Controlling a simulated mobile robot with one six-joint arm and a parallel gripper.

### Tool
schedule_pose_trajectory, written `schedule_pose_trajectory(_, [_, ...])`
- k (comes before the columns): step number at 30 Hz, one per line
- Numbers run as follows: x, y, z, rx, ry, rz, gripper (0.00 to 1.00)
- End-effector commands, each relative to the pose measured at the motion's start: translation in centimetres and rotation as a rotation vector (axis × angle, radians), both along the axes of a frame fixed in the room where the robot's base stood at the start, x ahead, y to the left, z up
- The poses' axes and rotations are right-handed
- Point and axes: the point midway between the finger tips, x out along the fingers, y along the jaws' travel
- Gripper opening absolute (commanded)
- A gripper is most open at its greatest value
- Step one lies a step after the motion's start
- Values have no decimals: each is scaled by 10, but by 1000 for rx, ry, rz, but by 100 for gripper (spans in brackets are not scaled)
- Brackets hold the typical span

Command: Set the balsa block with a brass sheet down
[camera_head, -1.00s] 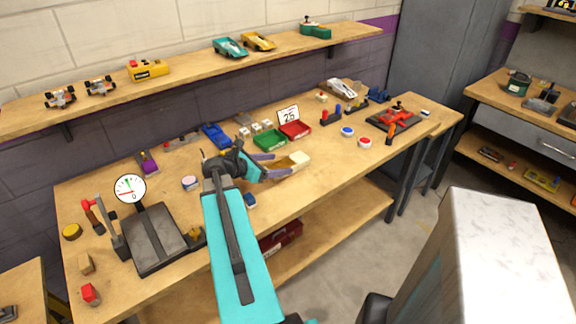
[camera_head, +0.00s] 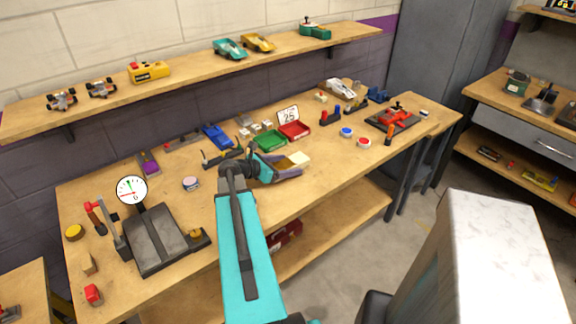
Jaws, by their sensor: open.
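The balsa block (camera_head: 299,158) is a pale cream block with a yellowish brass part showing at its left end. It appears in the head view near the front middle of the bench. My gripper (camera_head: 290,166) is open, with its purple fingers reaching right toward the block. The block's left end lies at or between the fingertips. I cannot tell whether the fingers touch it, or whether its underside rests fully on the bench top.
The wooden bench (camera_head: 330,160) has clear top to the right of the block. A green tray (camera_head: 270,140) and a red tray (camera_head: 294,131) stand behind it. A scale (camera_head: 158,242) with a dial is at left. Blue and red buttons (camera_head: 364,142) lie to the right.

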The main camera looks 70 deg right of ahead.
Motion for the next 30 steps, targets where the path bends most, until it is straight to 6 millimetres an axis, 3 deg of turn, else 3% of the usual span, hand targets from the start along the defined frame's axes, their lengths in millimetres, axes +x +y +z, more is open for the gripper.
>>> schedule_pose_trajectory(20, [-4, -6, -3, 0, 0, 1, 72])
schedule_pose_trajectory(28, [-4, -6, -3, 0, 0, 1, 28])
schedule_pose_trajectory(30, [-4, -6, -3, 0, 0, 1, 23])
